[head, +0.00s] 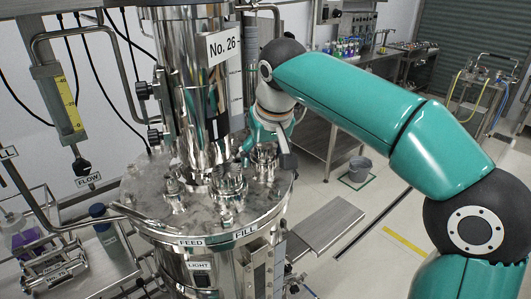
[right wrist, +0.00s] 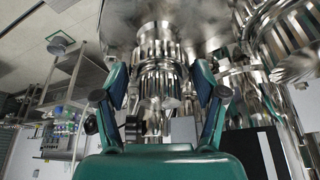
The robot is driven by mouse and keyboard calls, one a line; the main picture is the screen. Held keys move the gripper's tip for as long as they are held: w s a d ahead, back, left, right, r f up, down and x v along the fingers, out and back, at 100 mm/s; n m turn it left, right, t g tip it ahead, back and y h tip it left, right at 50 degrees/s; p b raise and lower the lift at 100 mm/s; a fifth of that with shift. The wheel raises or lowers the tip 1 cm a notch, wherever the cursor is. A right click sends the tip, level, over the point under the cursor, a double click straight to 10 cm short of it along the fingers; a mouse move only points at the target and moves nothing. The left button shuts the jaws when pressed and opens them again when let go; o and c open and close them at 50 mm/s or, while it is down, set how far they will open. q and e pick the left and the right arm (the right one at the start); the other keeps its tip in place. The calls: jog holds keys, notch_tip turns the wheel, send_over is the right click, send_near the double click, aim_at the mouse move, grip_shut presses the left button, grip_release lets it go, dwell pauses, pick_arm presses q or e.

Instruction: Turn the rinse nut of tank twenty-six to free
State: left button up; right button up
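The steel tank (head: 203,231) in the head view bears the sign "No. 26" (head: 223,45). Its round lid (head: 145,195) carries several shiny ribbed fittings, with FEED and FILL labels on the rim; I read no rinse label. My right gripper (head: 258,146) is low over the lid's far right side, partly hidden by my own wrist, close to a fitting there. In the right wrist view its two teal fingers (right wrist: 160,84) are spread apart, with a ribbed steel nut (right wrist: 160,82) showing between them. Whether they touch it is unclear. My left gripper is out of view.
The column (head: 190,90) rises from the lid, beside the gripper. Pipes and a FLOW gauge (head: 68,105) stand at left, above a bench with bottles (head: 22,235). A grey bucket (head: 360,168) and a steel step (head: 325,228) are at right, with open floor beyond.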

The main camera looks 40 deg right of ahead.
jog(key=c, duration=0.5)
jog(key=shift+d, duration=0.15)
jog(key=shift+c, duration=0.9)
jog(key=shift+r+n, duration=0.1)
jog(key=shift+n, duration=0.2)
jog(key=n+y+p, duration=0.1)
jog(key=n+p, duration=0.1)
jog(key=n, duration=0.1)
jog(key=shift+r+y, duration=0.1)
jog(key=shift+y, duration=0.2)
jog(key=shift+n+y+p, duration=0.8)
jog(key=shift+n+p, duration=0.3)
jog(key=shift+n, duration=1.1)
